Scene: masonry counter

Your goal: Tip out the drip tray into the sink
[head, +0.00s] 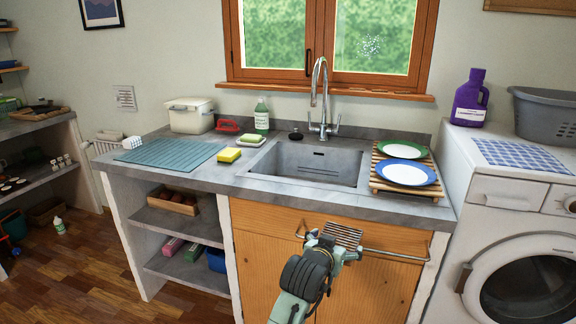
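My gripper (327,242) is in front of the wooden cabinet doors, below the counter's front edge. A small slatted metal piece, which looks like the drip tray (345,235), is at its fingertips with nothing seen under it, so the gripper appears shut on it. The wrist hides part of the tray and the fingers, and I cannot see whether it holds liquid. The grey sink (322,163) is set into the counter, above and beyond my gripper. Its basin looks empty.
The tap (322,100) rises behind the sink. A slatted wooden rack (378,184) with two plates stands right of it. A yellow sponge (228,155), soap dish (250,140) and blue mat (170,152) lie left. A rail (385,256) crosses the cabinet front.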

